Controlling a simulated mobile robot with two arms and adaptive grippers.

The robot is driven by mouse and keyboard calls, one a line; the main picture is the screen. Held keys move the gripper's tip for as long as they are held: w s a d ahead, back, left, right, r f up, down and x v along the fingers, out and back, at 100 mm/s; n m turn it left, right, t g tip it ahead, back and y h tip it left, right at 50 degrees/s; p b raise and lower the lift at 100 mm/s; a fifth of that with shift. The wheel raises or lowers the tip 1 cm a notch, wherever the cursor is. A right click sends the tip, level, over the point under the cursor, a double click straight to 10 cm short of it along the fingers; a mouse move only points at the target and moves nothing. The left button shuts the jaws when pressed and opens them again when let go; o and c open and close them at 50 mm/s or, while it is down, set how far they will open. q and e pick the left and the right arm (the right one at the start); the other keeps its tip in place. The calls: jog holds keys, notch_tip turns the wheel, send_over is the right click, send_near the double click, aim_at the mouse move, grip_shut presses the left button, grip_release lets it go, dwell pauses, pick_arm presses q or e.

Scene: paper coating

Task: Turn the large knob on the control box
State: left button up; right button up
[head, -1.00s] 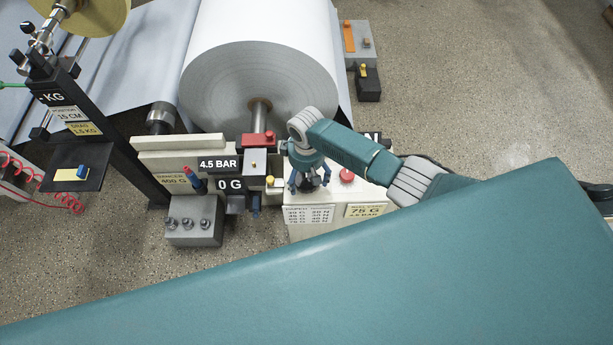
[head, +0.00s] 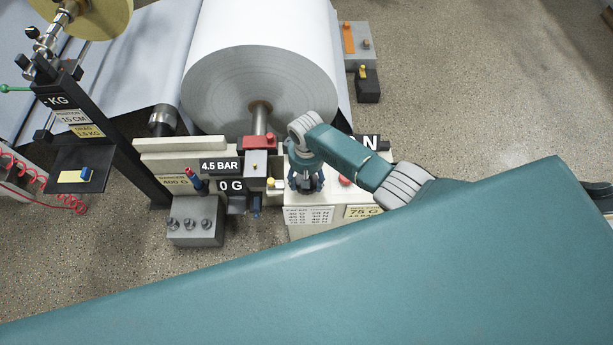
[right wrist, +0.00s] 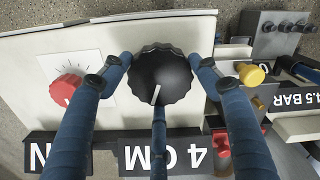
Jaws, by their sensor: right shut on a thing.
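The control box (head: 308,226) is a cream-white box below the paper roll. Its large knob (right wrist: 161,74) is black with a scalloped edge and a white pointer line, and shows in the right wrist view. My right gripper (head: 306,186) points down over the box, its blue fingers closed around the knob. In the right wrist view the right gripper (right wrist: 163,82) has fingers on either side of the knob and one at its lower edge. In the head view the gripper mostly hides the knob. My left gripper is not in view.
A smaller red knob (right wrist: 67,89) sits beside the large knob on the box. A yellow knob (right wrist: 250,74) and a red part (head: 258,142) are close by. The big paper roll (head: 262,75) stands behind. A grey box with several knobs (head: 194,226) is at left.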

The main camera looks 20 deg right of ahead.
jog(key=m+p, duration=0.1)
jog(key=m, duration=0.2)
jog(key=shift+a, duration=0.1)
jog(key=shift+m+p, duration=0.35)
jog(key=shift+m, duration=0.95)
jog(key=o, duration=1.1)
jog(key=shift+o, duration=0.2)
notch_tip(320, 180, up, 12)
